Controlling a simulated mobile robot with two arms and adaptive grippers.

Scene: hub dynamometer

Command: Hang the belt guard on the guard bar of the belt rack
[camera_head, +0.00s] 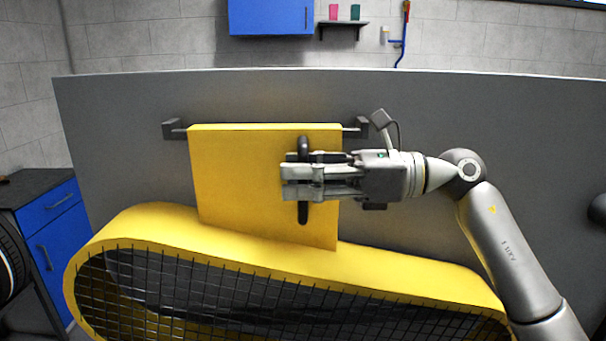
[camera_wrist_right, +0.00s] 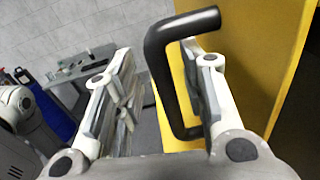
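The belt guard is a large yellow oblong shell with dark wire mesh (camera_head: 270,291). A flat yellow plate (camera_head: 240,180) rises from its top rim and carries a black U-shaped handle (camera_head: 303,214). The guard bar (camera_head: 350,130) runs between two dark brackets along the plate's top edge; its middle is hidden by the plate. My right gripper (camera_head: 300,180) is at the handle. In the wrist view its fingers (camera_wrist_right: 165,95) are apart, the handle (camera_wrist_right: 162,75) between them, one finger between handle and plate (camera_wrist_right: 245,60). My left gripper is out of view.
A grey panel (camera_head: 450,125) stands behind the bar. Blue drawers (camera_head: 55,220) under a dark top and a black tyre-like object (camera_head: 12,265) are at the left. A blue wall cabinet (camera_head: 270,17) and small shelf (camera_head: 343,26) are behind. Space right of the plate holds my right arm.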

